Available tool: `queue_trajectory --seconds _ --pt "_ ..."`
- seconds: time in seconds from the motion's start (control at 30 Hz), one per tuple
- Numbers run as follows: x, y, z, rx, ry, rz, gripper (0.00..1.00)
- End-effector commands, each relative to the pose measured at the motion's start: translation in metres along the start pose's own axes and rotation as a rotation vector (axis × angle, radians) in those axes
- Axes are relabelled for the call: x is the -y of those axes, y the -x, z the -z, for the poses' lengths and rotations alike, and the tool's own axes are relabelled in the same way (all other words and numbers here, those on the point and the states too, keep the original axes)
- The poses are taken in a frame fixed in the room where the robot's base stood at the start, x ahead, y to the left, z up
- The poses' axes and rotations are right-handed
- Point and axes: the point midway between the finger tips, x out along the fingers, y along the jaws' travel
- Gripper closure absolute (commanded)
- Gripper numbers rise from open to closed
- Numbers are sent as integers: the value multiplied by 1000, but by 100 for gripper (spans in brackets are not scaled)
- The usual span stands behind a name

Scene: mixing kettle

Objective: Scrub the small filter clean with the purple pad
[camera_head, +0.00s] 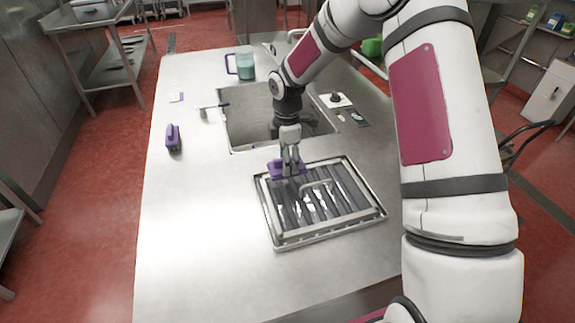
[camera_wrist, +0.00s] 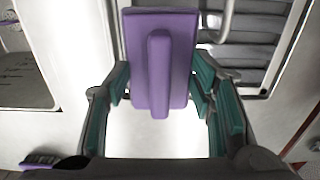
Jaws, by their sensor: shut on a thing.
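The filter (camera_head: 322,236) is a rectangular metal frame with dark slats and a wire handle, lying flat on the steel counter in the head view. Part of it also shows at the upper right of the wrist view (camera_wrist: 252,52). My gripper (camera_head: 289,168) is shut on the purple pad (camera_head: 275,169), above the filter's far left corner. In the wrist view, the pad (camera_wrist: 180,42) is a flat purple block with a raised grip, between my gripper's teal-lined fingers (camera_wrist: 160,88). I cannot tell whether the pad touches the filter.
A sink (camera_head: 240,108) is behind the filter. A second purple scrubber (camera_head: 173,138) stands to the left. A pitcher of teal liquid (camera_head: 245,66) stands at the back, and a control panel (camera_head: 337,101) is right of the sink. The counter's front left is clear.

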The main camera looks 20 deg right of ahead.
Motion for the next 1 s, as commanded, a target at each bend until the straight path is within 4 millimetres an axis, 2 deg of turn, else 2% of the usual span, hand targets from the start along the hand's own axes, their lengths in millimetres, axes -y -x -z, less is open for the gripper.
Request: queue_trajectory --seconds 0.43,1.0 --pt "0 40 0 0 0 -1 73" --pt "0 42 0 0 0 0 73"
